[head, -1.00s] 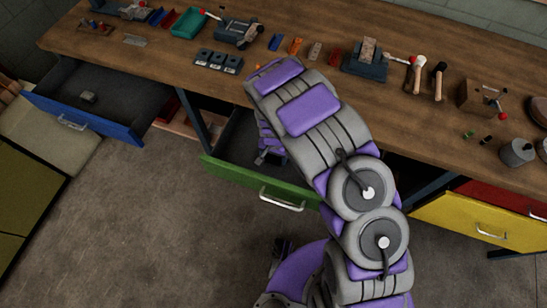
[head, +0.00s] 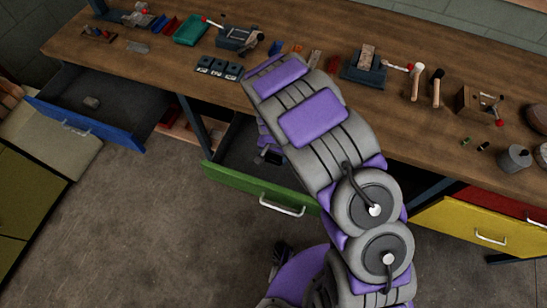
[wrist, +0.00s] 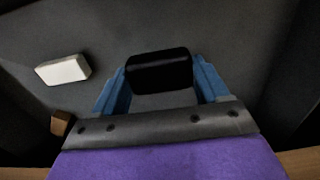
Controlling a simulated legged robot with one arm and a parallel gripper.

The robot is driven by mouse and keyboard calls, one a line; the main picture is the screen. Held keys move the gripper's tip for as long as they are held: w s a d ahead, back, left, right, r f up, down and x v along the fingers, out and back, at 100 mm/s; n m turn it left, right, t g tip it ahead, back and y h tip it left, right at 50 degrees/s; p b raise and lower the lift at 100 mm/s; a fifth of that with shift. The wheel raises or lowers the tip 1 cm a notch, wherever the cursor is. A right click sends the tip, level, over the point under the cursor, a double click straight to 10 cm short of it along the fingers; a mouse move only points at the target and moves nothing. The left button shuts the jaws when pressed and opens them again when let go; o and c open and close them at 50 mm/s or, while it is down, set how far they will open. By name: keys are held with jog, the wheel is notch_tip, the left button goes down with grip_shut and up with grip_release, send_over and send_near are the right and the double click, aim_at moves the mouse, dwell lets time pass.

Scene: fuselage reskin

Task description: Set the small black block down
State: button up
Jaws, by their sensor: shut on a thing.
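The small black block (wrist: 158,72) is between the two blue fingers of my gripper (wrist: 160,82) in the wrist view. My gripper is shut on it, with a finger at each side. In the head view my gripper (head: 268,155) is low inside the open green drawer (head: 240,181), mostly hidden behind my own arm. The block cannot be made out there. The dark drawer floor (wrist: 225,45) lies beyond the block in the wrist view. I cannot tell whether the block touches it.
A white block (wrist: 63,69) and a brown block (wrist: 61,122) lie left of my gripper in the wrist view. The open blue drawer (head: 85,122) holds a grey piece (head: 91,102). The workbench (head: 300,25) above carries several tools. A yellow drawer (head: 470,228) stands right.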

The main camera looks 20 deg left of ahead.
notch_tip(320, 180, up, 6)
jog(key=shift+f+p, duration=0.15)
jog(key=shift+p, duration=0.4)
notch_tip(320, 180, up, 7)
jog(key=p, duration=0.2)
jog(key=w+d+r, duration=0.3)
jog(key=d, duration=0.6)
jog(key=w+d+r+b, duration=0.1)
jog(key=w+d+r, duration=0.2)
jog(key=d, duration=0.6)
jog(key=w+d+r+b, duration=0.1)
jog(key=w+d+r, duration=0.2)
jog(key=d, duration=0.6)
jog(key=shift+w+r+n, duration=0.35)
jog(key=shift+r+n, duration=0.05)
jog(key=shift+r, duration=0.2)
